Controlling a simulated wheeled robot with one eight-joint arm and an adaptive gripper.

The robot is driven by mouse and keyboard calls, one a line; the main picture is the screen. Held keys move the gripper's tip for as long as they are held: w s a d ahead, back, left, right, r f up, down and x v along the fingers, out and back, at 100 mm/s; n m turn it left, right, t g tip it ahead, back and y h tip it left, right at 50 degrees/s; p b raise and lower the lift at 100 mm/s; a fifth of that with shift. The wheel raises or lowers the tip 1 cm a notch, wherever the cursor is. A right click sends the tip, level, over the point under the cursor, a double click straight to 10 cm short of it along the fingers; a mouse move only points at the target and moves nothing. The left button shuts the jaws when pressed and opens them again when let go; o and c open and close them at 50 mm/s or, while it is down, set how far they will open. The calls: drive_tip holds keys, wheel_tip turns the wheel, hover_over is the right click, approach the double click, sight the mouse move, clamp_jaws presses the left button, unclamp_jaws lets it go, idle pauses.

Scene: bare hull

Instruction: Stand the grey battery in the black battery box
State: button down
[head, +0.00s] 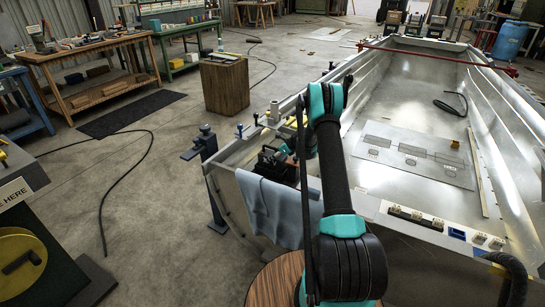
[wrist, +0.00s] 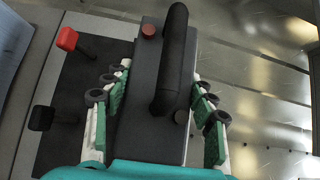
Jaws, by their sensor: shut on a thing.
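The grey battery (wrist: 150,75) fills the middle of the wrist view. It has a black carrying handle (wrist: 172,60) on top, one red terminal and one dark terminal. My gripper (wrist: 160,95) is shut on it, with green-padded fingers along both long sides. A black surface (wrist: 75,90) at left in the wrist view carries a red clip and a black clip. It may be the black battery box, but I cannot tell its opening or whether the battery is in it. In the head view, dark shapes (head: 279,165) show beside my gripper (head: 305,150) at the hull's near left corner, partly hidden.
The metal hull (head: 405,85) stretches away at right, with a flat marked panel (head: 415,155) on its floor. A blue-grey cloth (head: 275,208) hangs over its near edge. A row of small fittings (head: 415,216) lines the near ledge. A wooden block (head: 225,85) stands at left.

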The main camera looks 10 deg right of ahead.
drive_tip(key=shift+f, duration=1)
drive_tip(key=c, duration=0.8)
unclamp_jaws()
drive_tip(key=o, duration=0.3)
drive_tip(key=shift+o, duration=0.2)
drive_tip(key=shift+f, duration=0.15)
drive_tip(key=v, duration=1.2)
drive_tip(key=shift+s+r, duration=0.1)
drive_tip(key=shift+r, duration=0.1)
